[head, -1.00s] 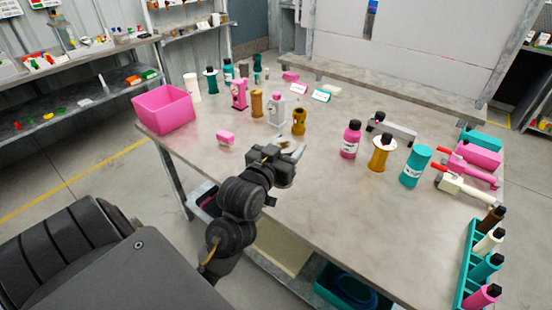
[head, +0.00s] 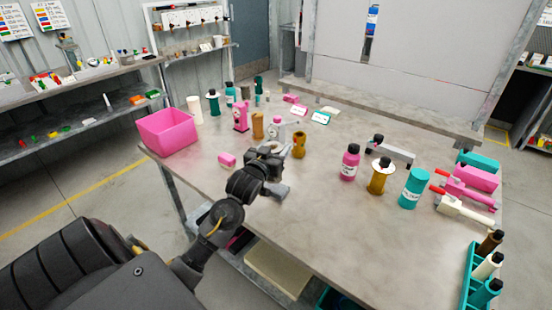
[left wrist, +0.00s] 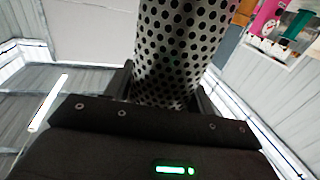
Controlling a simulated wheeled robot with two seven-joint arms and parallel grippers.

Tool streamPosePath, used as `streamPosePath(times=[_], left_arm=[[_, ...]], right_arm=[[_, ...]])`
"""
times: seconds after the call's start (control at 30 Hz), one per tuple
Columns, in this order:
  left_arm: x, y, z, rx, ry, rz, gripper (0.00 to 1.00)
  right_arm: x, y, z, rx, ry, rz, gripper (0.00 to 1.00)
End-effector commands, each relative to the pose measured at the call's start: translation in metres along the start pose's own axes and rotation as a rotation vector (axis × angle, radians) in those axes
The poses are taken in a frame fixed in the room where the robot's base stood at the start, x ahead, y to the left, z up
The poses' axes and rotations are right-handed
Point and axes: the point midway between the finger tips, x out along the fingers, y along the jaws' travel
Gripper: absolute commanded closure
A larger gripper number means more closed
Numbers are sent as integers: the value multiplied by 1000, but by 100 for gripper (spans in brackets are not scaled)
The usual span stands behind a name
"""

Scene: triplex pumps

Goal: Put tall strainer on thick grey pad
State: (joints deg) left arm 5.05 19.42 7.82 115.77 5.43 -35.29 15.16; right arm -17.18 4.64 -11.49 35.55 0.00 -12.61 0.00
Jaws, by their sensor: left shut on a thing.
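The tall strainer (left wrist: 183,45) is a silvery metal cylinder full of round dark holes, seen close in the left wrist view. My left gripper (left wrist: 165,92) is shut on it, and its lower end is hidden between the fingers. In the head view my left gripper (head: 270,165) is over the left front part of the table. There the wrist largely hides the strainer, and I cannot tell how high it is held. I cannot surely pick out the thick grey pad. My right gripper is not in view.
A brown part (head: 299,145) stands close right of my gripper. A pink bottle (head: 349,162) stands farther right. The middle front is clear.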

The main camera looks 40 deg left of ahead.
Motion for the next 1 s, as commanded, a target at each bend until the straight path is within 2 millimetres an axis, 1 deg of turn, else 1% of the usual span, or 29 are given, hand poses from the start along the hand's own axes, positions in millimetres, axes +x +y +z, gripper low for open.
streamPosePath(times=[0.03,0.13,0.4,0.47,0.63,0.73,1.0], left_arm=[[6,-2,6,1,-1,-1,69],[13,-5,15,1,2,-1,69],[19,-7,23,1,3,0,69],[23,-8,30,1,-1,-1,69],[21,-7,52,0,-1,-1,69],[21,-7,56,0,3,0,69],[21,-7,58,1,3,0,69]], right_arm=[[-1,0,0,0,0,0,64],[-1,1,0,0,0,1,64],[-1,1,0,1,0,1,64],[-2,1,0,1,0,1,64],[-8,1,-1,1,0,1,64],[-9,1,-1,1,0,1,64],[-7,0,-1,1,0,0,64]])
